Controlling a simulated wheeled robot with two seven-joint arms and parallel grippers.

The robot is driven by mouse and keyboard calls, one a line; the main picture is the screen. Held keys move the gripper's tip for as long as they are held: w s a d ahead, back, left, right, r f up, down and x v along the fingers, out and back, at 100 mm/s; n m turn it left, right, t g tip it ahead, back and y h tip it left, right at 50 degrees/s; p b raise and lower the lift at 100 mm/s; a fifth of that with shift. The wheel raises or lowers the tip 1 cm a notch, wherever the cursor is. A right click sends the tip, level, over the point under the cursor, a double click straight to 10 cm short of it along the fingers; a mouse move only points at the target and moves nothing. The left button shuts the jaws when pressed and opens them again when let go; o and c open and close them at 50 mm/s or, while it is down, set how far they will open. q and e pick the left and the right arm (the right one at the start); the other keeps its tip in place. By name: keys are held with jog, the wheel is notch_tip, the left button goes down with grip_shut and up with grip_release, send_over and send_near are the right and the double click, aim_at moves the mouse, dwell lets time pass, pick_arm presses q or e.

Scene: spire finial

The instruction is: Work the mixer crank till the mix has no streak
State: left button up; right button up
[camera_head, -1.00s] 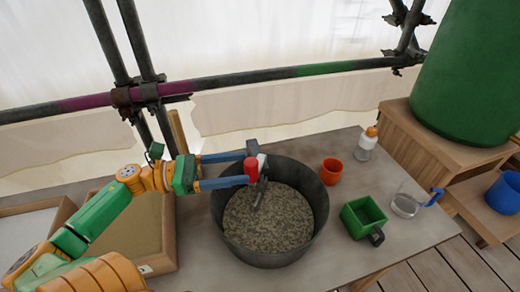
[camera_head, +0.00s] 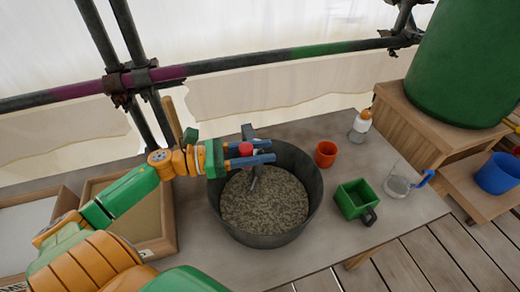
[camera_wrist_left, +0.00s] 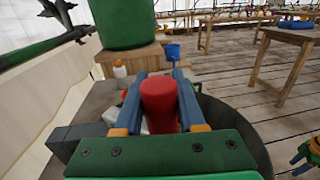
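The mixer is a dark round tub (camera_head: 316,205) on the table, holding a speckled grey-brown mix (camera_head: 265,208). No clear streak shows in the part I see; the far left is partly hidden by my gripper. The crank has a red upright knob (camera_head: 246,150) above the tub's back left, with a grey metal arm below it. My left gripper (camera_head: 262,152) reaches over the rim with its blue fingers on either side of the knob. In the left wrist view the red knob (camera_wrist_left: 160,105) stands between both fingers, which look closed against it.
Right of the tub stand an orange cup (camera_head: 326,154), a green square container (camera_head: 357,200), a clear jug (camera_head: 402,183) and a white bottle (camera_head: 361,125). A wooden tray (camera_head: 145,215) lies left. Scaffold pipes (camera_head: 230,63) cross behind. Something green and orange (camera_wrist_left: 308,155), perhaps my right arm, shows at the edge.

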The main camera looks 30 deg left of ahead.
pick_arm(q)
grip_shut()
dwell(1.1)
